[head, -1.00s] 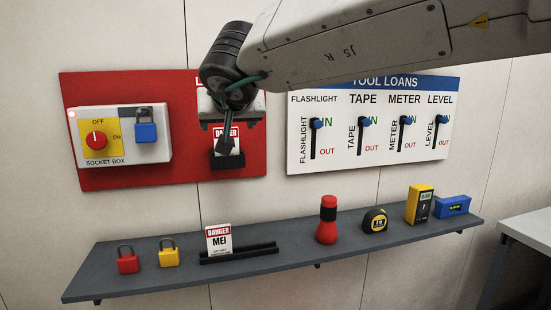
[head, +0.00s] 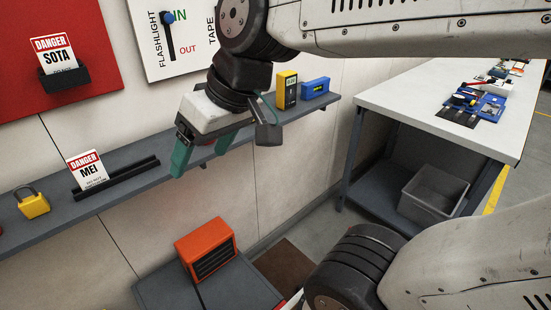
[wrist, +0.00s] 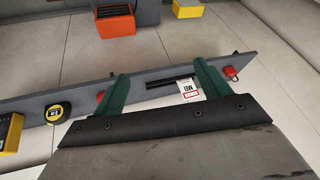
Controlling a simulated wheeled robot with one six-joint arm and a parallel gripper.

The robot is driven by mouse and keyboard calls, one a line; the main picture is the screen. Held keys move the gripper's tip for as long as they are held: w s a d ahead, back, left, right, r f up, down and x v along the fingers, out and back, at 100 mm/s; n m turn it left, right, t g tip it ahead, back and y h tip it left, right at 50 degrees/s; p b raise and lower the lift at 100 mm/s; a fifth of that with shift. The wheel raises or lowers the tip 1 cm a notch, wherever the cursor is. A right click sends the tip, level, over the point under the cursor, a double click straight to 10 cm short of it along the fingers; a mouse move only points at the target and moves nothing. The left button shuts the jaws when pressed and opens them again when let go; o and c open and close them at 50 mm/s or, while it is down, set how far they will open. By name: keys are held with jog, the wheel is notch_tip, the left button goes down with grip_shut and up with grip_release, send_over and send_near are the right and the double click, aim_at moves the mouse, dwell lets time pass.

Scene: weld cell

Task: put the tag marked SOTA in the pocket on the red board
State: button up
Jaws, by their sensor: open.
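The white tag marked SOTA (head: 56,55), with a red DANGER header, stands in the black pocket (head: 66,79) on the red board (head: 103,55). Its lower edge is inside the pocket and it leans slightly. My gripper (head: 200,162) is open and empty, apart from the tag, to its lower right in the head view. In the wrist view the spread green fingers of my gripper (wrist: 160,70) hold nothing. A second tag marked MEI (head: 87,167) stands in the black rack (head: 118,178) on the shelf; it also shows in the wrist view (wrist: 190,90).
The grey shelf (head: 60,215) runs below the boards with a yellow padlock (head: 34,204), a yellow meter (head: 286,89) and a blue level (head: 315,87). An orange box (head: 206,250) stands below. A white workbench (head: 425,95) is at right.

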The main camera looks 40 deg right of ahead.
jog(key=s+d+f+m+g+h, duration=0.2)
jog(key=s+d+f+g+h, duration=0.1)
jog(key=s+d, duration=0.4)
jog(key=shift+s+d+f+m, duration=0.35)
jog(key=shift+s+f, duration=0.2)
jog(key=shift+f, duration=0.35)
